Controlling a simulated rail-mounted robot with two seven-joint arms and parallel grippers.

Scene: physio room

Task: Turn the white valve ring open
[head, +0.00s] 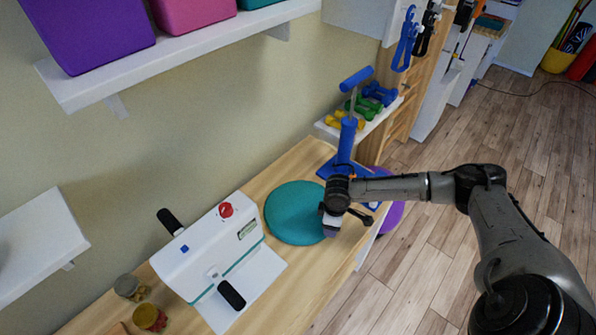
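I cannot clearly make out a white valve ring in the head view. A teal round cushion (291,212) lies flat on the wooden bench. A blue hand pump (346,143) with a blue T-handle stands upright behind my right gripper. My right gripper (331,226) comes in from the right and points down over the cushion's right edge. A small pale, lilac-grey part shows at its tip; I cannot tell whether it is a finger or a held thing. The gripper hides that edge of the cushion and part of the pump's base. My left gripper is out of view.
A white machine (206,247) with black handles and a red button stands left of the cushion. Two small jars (149,317) are at the lower left. A shelf with coloured dumbbells (372,98) is behind the pump. A purple round thing (391,217) is beyond the bench's right edge.

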